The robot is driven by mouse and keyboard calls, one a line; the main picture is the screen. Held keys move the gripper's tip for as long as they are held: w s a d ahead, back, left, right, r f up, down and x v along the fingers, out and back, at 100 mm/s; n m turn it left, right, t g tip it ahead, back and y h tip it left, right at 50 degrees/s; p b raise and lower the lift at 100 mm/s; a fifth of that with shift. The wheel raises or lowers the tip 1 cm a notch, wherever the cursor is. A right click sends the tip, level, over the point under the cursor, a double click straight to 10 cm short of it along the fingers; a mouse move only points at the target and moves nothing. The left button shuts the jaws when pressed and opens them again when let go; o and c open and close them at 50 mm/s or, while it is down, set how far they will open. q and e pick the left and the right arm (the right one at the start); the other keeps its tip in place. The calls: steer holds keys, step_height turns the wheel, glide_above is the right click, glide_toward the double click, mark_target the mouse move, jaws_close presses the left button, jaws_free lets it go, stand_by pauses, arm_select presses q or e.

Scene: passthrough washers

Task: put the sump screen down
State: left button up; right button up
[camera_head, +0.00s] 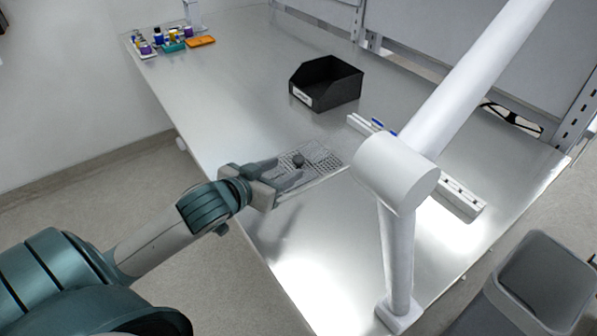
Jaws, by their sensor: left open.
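The sump screen (322,157) is a grey wire mesh with a small dark knob near its middle. It appears to lie flat on the metal bench (235,95), left of the white lamp post; the small gap beneath it, if any, cannot be told. My left gripper (298,172) is open, with its two fingers reaching to either side of the knob, over the near left part of the mesh. The fingers hide part of the screen. My right gripper is not in view.
A white jointed lamp arm (397,172) stands at the bench's near side. A black open bin (326,84) sits behind the screen. A white rail (462,197) lies to the right. Small bottles and trays (172,42) stand far left. A grey waste bin (541,275) is at lower right.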

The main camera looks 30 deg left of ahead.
mark_target(298, 162)
arm_select(q)
steer(key=shift+x, duration=1.8)
steer(key=shift+w+f, duration=0.1)
steer(key=shift+w, duration=0.15)
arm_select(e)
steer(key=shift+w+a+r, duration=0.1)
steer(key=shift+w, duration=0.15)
arm_select(q)
steer(key=shift+w, duration=0.1)
